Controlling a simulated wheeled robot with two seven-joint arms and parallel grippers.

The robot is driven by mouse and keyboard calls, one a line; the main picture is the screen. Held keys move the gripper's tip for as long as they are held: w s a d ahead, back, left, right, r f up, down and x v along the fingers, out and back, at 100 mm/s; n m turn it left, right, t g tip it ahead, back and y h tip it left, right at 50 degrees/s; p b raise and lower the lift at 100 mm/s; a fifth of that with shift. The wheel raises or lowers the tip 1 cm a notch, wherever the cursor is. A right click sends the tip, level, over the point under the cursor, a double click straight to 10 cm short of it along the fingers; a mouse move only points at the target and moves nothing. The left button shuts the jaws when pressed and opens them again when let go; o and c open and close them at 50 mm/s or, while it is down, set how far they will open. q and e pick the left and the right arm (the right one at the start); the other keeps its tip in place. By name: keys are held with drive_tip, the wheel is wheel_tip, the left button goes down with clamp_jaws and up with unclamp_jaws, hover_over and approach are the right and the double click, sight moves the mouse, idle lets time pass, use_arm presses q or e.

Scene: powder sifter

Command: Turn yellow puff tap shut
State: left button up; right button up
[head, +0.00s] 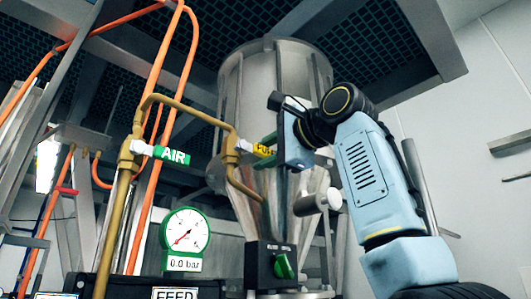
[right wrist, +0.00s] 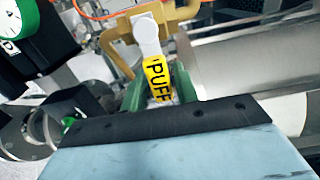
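The puff tap has a yellow handle (head: 264,151) marked PUFF. It sits on a brass pipe in front of the steel sifter vessel and points to the right, roughly level. The handle also shows in the right wrist view (right wrist: 158,80), end-on to my gripper. My right gripper (head: 268,150) has come in from the right. Its green fingers lie on either side of the handle, close to it; they also show in the right wrist view (right wrist: 160,93). I cannot tell whether they press on the handle. My left gripper is not in view.
A green AIR tap handle (head: 172,155) is to the left on the same pipework. A gauge (head: 186,231) reads 0.0 bar. A green knob (head: 285,265) is on a black box below the vessel (head: 240,95). Orange hoses (head: 160,80) run at the left.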

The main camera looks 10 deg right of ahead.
drive_tip(key=shift+o, duration=1)
drive_tip(key=b+v, duration=0.5)
drive_tip(key=v, duration=0.8)
drive_tip(key=shift+s, duration=0.2)
drive_tip(key=shift+w+d, duration=0.1)
drive_tip(key=shift+d, duration=0.05)
